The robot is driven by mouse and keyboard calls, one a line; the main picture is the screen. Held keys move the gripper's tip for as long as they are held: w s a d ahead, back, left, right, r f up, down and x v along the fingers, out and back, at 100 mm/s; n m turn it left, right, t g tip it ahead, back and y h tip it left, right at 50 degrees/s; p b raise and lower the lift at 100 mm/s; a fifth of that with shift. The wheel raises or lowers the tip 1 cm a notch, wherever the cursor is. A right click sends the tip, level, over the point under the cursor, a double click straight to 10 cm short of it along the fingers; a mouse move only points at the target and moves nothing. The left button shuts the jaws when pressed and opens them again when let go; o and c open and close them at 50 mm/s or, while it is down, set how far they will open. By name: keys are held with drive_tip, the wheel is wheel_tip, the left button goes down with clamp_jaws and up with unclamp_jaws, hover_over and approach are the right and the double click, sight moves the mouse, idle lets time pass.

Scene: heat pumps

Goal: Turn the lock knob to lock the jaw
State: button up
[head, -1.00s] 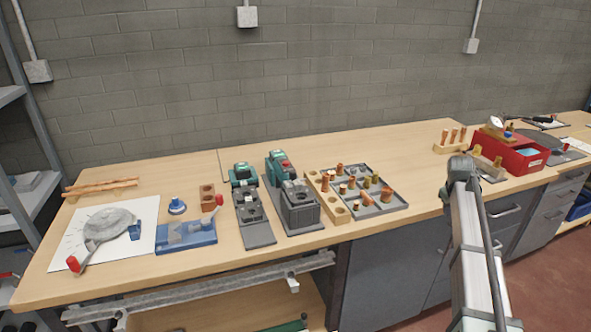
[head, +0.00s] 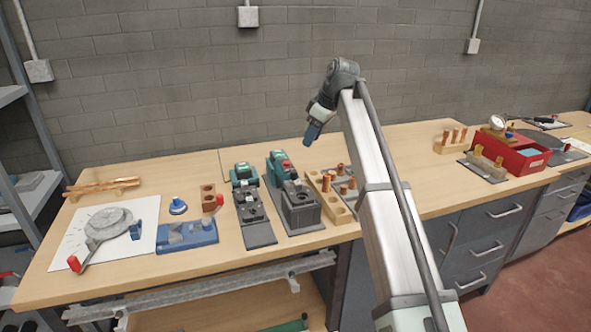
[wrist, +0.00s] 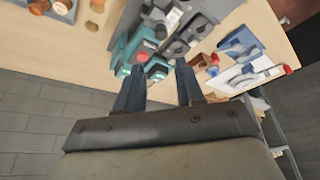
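I cannot tell for sure which part is the lock knob or the jaw. My gripper (head: 313,132) hangs in the air above and behind the green-and-grey machines, well away from the fixture. In the wrist view my gripper (wrist: 160,82) has its two dark fingers apart with nothing held between them.
Two green-and-grey machines (head: 299,207) stand mid-bench. A round grey tool (head: 107,223) lies on a white sheet at left. A red box (head: 522,158) stands far right.

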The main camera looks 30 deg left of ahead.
sight(294, 172)
drive_tip(key=x, duration=1.3)
drive_tip(key=shift+s+a+f, duration=0.1)
drive_tip(key=shift+a+f, duration=0.15)
drive_tip(key=shift+a, duration=0.05)
clamp_jaws()
